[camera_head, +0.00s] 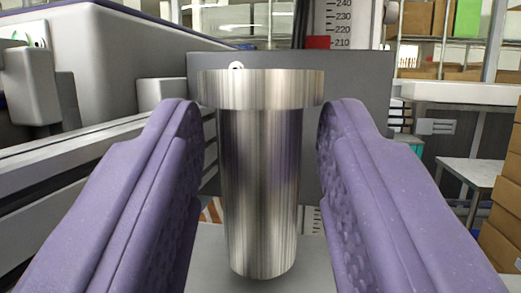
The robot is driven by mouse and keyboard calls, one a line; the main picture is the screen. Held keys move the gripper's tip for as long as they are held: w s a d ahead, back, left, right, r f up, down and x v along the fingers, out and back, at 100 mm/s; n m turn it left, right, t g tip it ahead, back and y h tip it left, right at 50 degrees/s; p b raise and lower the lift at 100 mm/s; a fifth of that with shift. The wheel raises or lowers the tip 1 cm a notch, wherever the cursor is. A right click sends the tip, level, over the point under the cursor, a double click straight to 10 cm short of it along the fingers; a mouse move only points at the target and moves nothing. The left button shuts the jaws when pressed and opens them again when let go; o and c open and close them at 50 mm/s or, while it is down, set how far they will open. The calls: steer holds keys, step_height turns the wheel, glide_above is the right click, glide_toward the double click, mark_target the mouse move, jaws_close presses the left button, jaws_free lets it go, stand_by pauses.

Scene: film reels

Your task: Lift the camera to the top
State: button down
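My gripper (260,125) fills the lower part of the head camera view, with two purple fingers, one at the left and one at the right. The fingers are spread apart. A shiny metal cylinder (260,185) with a wider flange at its top stands upright between them. A narrow gap shows on both sides of the cylinder, so the fingers do not appear to touch it. A measuring scale (340,18) with a red block (318,42) stands behind, its marks reading from 210 to 240. I cannot make out a camera in this view.
A dark grey panel (360,85) stands just behind the cylinder. A large grey machine with a purple edge (120,45) takes up the left. Shelves with boxes (425,20), a small table (475,172) and stacked cardboard boxes (505,205) are at the right.

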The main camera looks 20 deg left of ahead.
step_height(320, 180, up, 4)
steer(key=shift+r+p, duration=0.15)
steer(key=shift+p, duration=0.8)
steer(key=c, duration=0.8)
jaws_free()
steer(key=shift+c, duration=0.2)
steer(key=shift+f, duration=0.2)
steer(key=v, duration=0.7)
steer(key=shift+s+d+p, duration=0.2)
steer(key=shift+s+p, duration=0.1)
steer(key=shift+p, duration=0.1)
steer(key=shift+f, duration=0.2)
